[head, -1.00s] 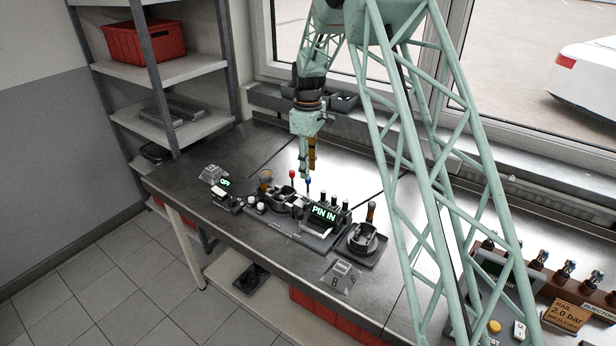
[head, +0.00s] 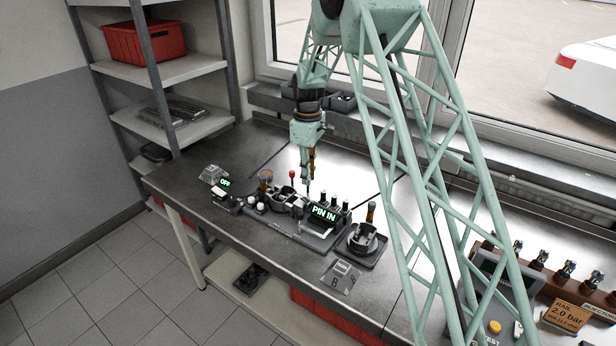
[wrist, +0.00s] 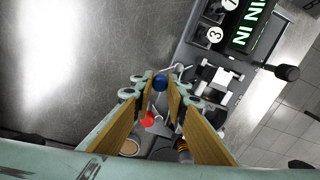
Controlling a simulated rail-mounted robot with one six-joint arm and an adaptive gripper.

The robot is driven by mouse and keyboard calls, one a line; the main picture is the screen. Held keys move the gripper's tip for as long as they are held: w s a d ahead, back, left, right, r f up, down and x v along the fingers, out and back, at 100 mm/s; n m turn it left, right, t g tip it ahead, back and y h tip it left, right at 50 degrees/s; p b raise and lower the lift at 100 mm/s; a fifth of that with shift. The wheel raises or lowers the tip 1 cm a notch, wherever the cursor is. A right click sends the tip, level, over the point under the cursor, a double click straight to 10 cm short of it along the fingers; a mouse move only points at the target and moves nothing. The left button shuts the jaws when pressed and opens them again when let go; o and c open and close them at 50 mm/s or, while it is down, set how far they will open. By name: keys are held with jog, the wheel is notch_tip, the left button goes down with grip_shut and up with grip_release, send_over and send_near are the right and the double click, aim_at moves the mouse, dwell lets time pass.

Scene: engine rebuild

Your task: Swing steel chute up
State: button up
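My gripper (head: 307,182) points down over the fixture on the bench. In the wrist view its two tan-padded fingers (wrist: 160,82) stand apart, one on each side of a blue ball knob (wrist: 160,84). I cannot tell whether they touch it. In the head view the knob is mostly hidden by the fingers. A red ball knob (wrist: 148,120) shows between the fingers, nearer the wrist; it also stands left of my gripper in the head view (head: 292,174). The steel chute cannot be told apart surely; bright metal parts (wrist: 181,68) lie beside the blue knob.
A green-lit "PIN IN" display (head: 323,214) sits on the fixture right of my gripper, with several black knobs behind it. An "OFF" display (head: 225,181) is at the left. A round dark holder (head: 364,240) stands at the right. The bench behind (head: 345,160) is clear.

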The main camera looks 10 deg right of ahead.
jog(key=shift+d+m, duration=0.1)
jog(key=shift+m, duration=0.2)
jog(key=shift+c, duration=0.7)
jog(key=shift+s+d+m+b, duration=0.3)
jog(key=shift+s+d+m, duration=0.3)
jog(key=shift+m, duration=1.95)
jog(key=shift+s+d+m+b, duration=0.3)
jog(key=shift+s+d+m, duration=0.3)
jog(key=shift+m, duration=1.9)
jog(key=shift+s+d+m+b, duration=0.3)
jog(key=shift+s+d+m, duration=0.25)
jog(key=shift+m, duration=2)
jog(key=shift+s+a, duration=0.1)
jog(key=shift+s, duration=0.05)
jog(key=o, duration=0.9)
jog(key=shift+r, duration=0.15)
jog(key=shift+r, duration=5.9)
